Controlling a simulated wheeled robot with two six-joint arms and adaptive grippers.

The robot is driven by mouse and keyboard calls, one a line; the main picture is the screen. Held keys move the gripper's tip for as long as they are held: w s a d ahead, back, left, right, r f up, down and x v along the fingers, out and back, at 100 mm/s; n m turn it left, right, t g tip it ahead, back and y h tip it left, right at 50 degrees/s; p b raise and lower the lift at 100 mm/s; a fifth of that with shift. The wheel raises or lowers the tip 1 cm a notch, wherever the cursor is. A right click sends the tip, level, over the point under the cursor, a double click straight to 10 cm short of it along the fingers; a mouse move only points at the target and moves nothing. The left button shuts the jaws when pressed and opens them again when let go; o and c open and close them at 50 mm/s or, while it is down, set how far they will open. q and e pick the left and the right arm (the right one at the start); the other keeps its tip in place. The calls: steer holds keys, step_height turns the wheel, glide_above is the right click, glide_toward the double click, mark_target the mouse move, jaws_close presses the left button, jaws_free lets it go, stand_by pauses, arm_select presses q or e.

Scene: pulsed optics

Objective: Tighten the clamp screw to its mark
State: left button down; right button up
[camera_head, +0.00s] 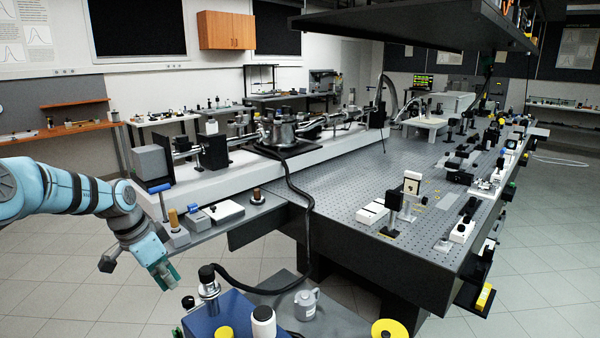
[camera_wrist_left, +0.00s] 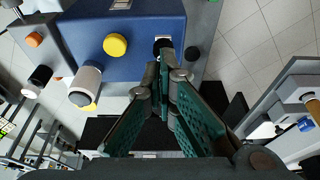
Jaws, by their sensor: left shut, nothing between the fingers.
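My left gripper (camera_head: 167,278) hangs in the head view to the left of a blue box (camera_head: 240,315). In the left wrist view its green fingers (camera_wrist_left: 161,64) are closed together with nothing between them. The tips overlap a small black knob (camera_wrist_left: 163,45) at the edge of the blue box (camera_wrist_left: 145,28); I cannot tell whether they touch it. I cannot make out for sure which part is the clamp screw, and I see no mark. My right gripper does not show.
The blue box carries a yellow knob (camera_wrist_left: 115,45) and a white cylinder (camera_wrist_left: 87,80). A grey jug (camera_head: 305,304) stands to the right. The perforated optics table (camera_head: 340,195) holds several mounts. A side shelf (camera_head: 262,208) has small parts. A black hose (camera_head: 308,225) hangs nearby.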

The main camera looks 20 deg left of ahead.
mark_target(188, 302)
arm_select(q)
step_height(188, 302, down, 7)
steer(key=b, duration=0.5)
steer(key=shift+s+d, duration=0.35)
steer(key=shift+d, duration=0.05)
steer(key=shift+w+a+r+b, duration=0.15)
steer(key=shift+a+b, duration=0.15)
steer(key=shift+a, duration=0.05)
steer(key=shift+w+a, duration=0.35)
steer(key=shift+a, duration=0.25)
steer(key=shift+w+a, duration=0.25)
steer(key=shift+a, duration=0.05)
steer(key=shift+a, duration=0.1)
stand_by(0.3)
